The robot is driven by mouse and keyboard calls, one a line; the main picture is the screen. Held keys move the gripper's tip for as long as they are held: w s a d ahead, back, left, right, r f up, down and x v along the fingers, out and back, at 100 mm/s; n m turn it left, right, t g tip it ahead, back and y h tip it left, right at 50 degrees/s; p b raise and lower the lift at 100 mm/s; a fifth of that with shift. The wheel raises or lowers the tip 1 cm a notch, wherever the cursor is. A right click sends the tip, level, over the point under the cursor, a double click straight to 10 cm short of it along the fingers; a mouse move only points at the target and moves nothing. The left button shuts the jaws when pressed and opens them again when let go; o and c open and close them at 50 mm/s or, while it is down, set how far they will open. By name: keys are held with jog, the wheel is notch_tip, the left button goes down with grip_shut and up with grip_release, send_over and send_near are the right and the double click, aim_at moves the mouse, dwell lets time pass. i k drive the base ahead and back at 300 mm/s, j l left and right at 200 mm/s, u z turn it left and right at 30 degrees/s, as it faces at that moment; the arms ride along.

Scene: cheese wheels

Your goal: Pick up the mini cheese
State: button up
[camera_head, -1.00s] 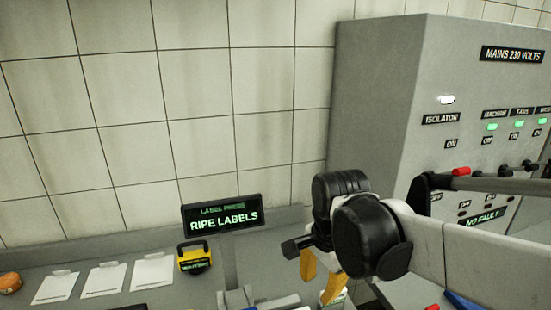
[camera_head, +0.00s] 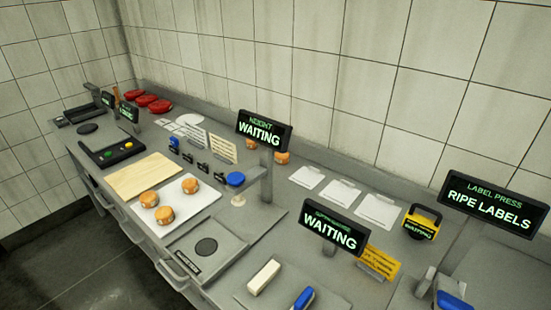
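Small round orange-topped mini cheeses show in the head view. One (camera_head: 149,199) sits on a white board (camera_head: 203,200) left of centre. A second one (camera_head: 165,215) is close in front of it, and a third one (camera_head: 190,186) is to its right. More orange pieces (camera_head: 282,158) show partly behind the height display (camera_head: 263,129) and its post. I cannot tell which one the task means. My gripper is outside the view.
A wooden board (camera_head: 143,176) lies left of the white board. A scale-like plate (camera_head: 206,246) is in front. White cards (camera_head: 378,211) lie along the back. The sphere display (camera_head: 334,231) and label press display (camera_head: 494,203) stand on the right. Red rounds (camera_head: 146,101) are far left.

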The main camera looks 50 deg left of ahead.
aim_at(191, 186)
jog(key=u, duration=2.45)
jog(key=i+j+z, duration=0.25)
jog(key=i+j, duration=0.3)
jog(key=i+j+z, duration=0.15)
jog(key=i+j, duration=0.15)
jog(key=i+j+z, duration=0.1)
jog(key=i+j, duration=0.15)
jog(key=i+j+z, duration=0.15)
jog(key=j, duration=0.3)
jog(key=i+j+z, duration=0.1)
jog(key=i+j, duration=0.2)
jog(key=i+j+z, duration=0.15)
jog(key=j, duration=0.3)
jog(key=i+j+z, duration=0.1)
jog(key=i+j, duration=0.15)
jog(key=j, duration=0.2)
